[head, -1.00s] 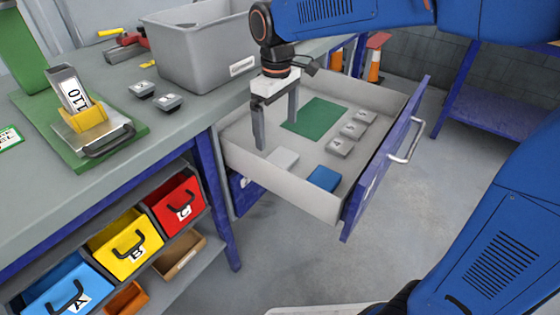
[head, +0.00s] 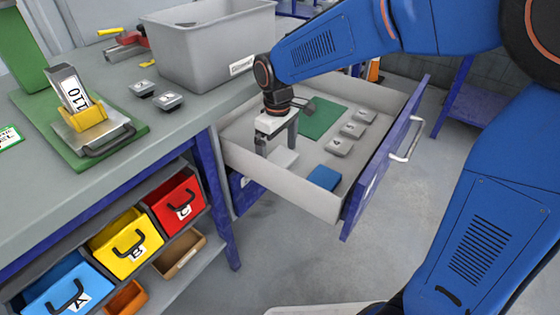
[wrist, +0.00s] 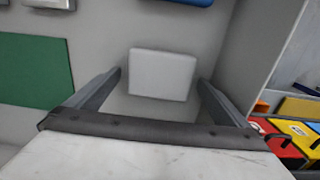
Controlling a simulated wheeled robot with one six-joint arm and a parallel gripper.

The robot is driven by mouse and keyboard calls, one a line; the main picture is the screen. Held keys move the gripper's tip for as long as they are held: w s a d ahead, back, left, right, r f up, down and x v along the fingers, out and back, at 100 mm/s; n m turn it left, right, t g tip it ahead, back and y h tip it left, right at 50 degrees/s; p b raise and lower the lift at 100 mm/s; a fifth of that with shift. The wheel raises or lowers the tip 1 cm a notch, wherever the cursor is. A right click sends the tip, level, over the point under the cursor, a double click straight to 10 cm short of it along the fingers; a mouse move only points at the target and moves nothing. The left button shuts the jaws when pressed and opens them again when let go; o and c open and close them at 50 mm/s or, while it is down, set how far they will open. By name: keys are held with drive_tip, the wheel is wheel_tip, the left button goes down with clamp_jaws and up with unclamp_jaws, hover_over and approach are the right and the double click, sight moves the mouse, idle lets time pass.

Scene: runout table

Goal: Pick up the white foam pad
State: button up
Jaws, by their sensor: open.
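The white foam pad (head: 283,158) lies flat on the floor of the open drawer (head: 250,165), near its left wall in the head view. In the wrist view the pad (wrist: 162,74) is a pale rounded square, ahead of and between the two fingers. My gripper (head: 277,150) is open and empty, pointing down into the drawer above the pad. In the wrist view its fingers (wrist: 160,92) stand to either side of the pad; whether they are level with it I cannot tell.
A blue pad (head: 324,177) lies in the drawer near the front panel. A green mat (head: 318,119) and several grey labelled blocks (head: 338,147) lie farther back. The drawer walls stand close around my gripper. A grey bin (head: 205,50) stands on the bench.

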drive_tip(key=c, duration=1.1)
